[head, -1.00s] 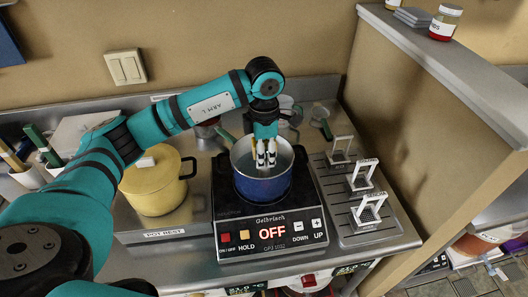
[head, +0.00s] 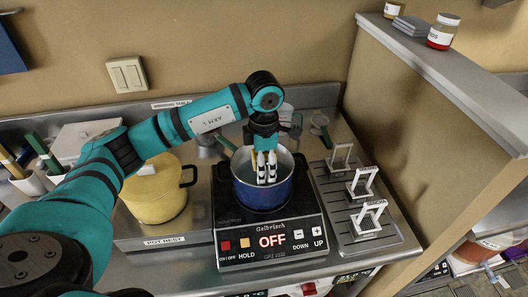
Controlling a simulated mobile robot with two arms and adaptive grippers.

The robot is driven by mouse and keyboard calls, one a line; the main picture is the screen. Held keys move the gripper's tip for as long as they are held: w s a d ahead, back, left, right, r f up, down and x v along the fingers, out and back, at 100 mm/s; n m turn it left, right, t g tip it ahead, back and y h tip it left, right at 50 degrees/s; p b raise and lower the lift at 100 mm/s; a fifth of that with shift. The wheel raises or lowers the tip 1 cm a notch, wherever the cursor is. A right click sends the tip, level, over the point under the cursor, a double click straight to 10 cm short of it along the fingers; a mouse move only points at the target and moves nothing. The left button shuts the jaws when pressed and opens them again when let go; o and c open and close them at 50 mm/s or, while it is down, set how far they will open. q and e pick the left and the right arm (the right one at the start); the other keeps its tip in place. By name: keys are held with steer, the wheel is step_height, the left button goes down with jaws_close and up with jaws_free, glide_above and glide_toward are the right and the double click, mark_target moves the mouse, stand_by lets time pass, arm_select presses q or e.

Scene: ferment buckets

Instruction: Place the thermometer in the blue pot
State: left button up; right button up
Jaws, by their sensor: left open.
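The blue pot (head: 264,196) stands upright on the induction cooker (head: 268,228), its mouth open and its inside pale. My left gripper (head: 266,181) points down into the mouth of the pot, with its white-and-black fingertips inside the rim. It is open, with a narrow space between the fingers. A thin yellowish strip (head: 253,157) shows just left of the fingers; I cannot tell whether it is the thermometer. I cannot make out a thermometer for certain anywhere else. My right gripper is not in view.
A yellow lidded pot (head: 155,196) stands left of the cooker on the pot rest. A metal tray with several white upright frames (head: 368,217) lies to the right. A partition wall (head: 450,150) bounds the right side. White holders with green-handled tools (head: 42,150) are at the left.

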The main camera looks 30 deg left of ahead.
arm_select(q)
step_height(320, 180, up, 6)
steer(key=b, duration=0.3)
steer(key=shift+r, duration=0.25)
step_height(320, 180, up, 5)
steer(key=shift+f+b, duration=0.2)
steer(key=shift+b, duration=0.1)
steer(key=shift+r, duration=0.45)
stand_by(0.3)
